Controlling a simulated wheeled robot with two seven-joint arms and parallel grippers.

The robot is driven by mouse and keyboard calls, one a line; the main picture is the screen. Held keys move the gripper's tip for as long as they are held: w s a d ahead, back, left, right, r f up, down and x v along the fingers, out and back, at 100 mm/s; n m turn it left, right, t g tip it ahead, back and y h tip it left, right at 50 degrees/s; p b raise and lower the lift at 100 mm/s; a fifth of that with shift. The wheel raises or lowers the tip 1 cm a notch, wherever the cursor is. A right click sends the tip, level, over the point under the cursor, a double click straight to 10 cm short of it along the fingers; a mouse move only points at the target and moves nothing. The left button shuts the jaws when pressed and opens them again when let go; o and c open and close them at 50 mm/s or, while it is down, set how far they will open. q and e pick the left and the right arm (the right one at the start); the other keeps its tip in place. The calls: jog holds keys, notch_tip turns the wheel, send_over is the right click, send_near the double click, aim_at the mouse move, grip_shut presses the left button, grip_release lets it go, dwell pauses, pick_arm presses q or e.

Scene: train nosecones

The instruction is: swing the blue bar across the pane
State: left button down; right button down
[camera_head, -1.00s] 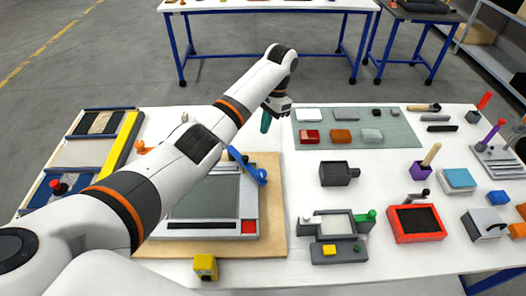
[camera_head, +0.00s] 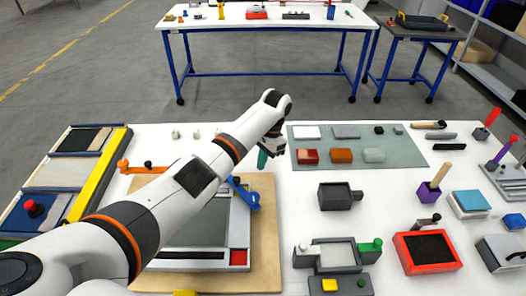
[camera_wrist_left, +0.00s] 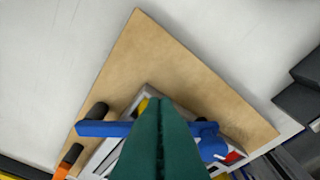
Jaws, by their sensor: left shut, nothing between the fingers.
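The blue bar (camera_head: 246,196) lies at the upper right of the framed grey pane (camera_head: 203,224), which sits on a wooden board (camera_head: 264,230). My left gripper (camera_head: 263,158) is above the far side of the board, just beyond the bar in the head view. Its green fingers (camera_wrist_left: 160,145) are shut and empty. In the left wrist view the blue bar (camera_wrist_left: 103,129) runs crosswise behind the fingers, with its middle hidden by them. I cannot tell whether they touch it. My left forearm covers part of the pane. My right gripper is not in view.
An orange lever (camera_head: 145,166) with a black knob is at the far left of the board. A dark grey block (camera_head: 336,196) and a grey-green mat (camera_head: 410,158) with several blocks lie to the right.

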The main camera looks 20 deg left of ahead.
aim_at(237, 183)
pick_arm(q)
jog(key=x, duration=0.4)
jog(key=shift+p, duration=0.35)
jog(key=s+p, duration=0.1)
jog(key=s+a+p, duration=0.1)
jog(key=s+p, duration=0.1)
jog(key=shift+a+f, duration=0.3)
jog(key=shift+a, duration=0.05)
jog(key=shift+s+a, duration=0.15)
jog(key=shift+s, duration=0.15)
jog(key=shift+f, duration=0.1)
